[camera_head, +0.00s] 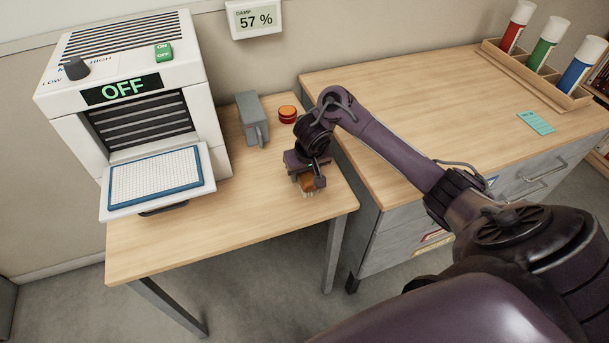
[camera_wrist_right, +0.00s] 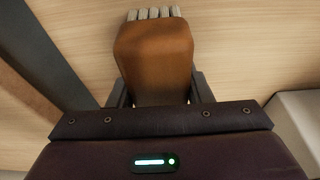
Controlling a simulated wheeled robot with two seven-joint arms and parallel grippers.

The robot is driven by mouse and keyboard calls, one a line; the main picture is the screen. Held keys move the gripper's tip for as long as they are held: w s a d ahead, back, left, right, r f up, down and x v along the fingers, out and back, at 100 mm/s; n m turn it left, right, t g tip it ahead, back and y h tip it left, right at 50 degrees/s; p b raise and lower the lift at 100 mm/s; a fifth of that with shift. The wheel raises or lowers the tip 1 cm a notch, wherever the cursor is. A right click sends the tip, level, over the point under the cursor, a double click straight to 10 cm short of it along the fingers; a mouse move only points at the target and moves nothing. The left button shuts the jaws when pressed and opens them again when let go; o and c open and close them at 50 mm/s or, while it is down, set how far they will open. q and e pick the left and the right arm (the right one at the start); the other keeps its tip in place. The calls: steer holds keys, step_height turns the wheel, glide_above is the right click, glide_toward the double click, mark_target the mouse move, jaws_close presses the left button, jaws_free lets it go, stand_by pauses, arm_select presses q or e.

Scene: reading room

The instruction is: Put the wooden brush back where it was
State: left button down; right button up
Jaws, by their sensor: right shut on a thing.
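The wooden brush (camera_head: 307,183) is brown with pale bristles and is between the fingers of my right gripper (camera_head: 306,180), near the right edge of the small table (camera_head: 245,217). In the right wrist view the brush (camera_wrist_right: 153,52) fills the space between the dark fingers of the right gripper (camera_wrist_right: 153,92), its bristles pointing away over a wood surface. The gripper is shut on it. I cannot tell whether the brush touches the table. My left gripper is not in view.
A white machine (camera_head: 140,90) reading OFF, with a blue-framed filter (camera_head: 155,178) on its open tray, stands at left. A grey holder (camera_head: 252,118) and a red-orange round object (camera_head: 288,114) are behind the gripper. A drawer cabinet (camera_head: 400,90) adjoins at right. The table's front is clear.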

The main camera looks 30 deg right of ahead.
steer(key=o, duration=1)
steer(key=shift+c, duration=0.2)
steer(key=shift+r, duration=0.1)
steer(key=shift+r+p, duration=0.3)
steer(key=shift+r, duration=0.05)
steer(key=p+v, duration=0.8)
steer(key=v, duration=0.2)
steer(key=shift+r, duration=0.15)
steer(key=shift+s+r+p, duration=0.25)
steer(key=shift+r+p, duration=0.1)
steer(key=shift+r, duration=0.2)
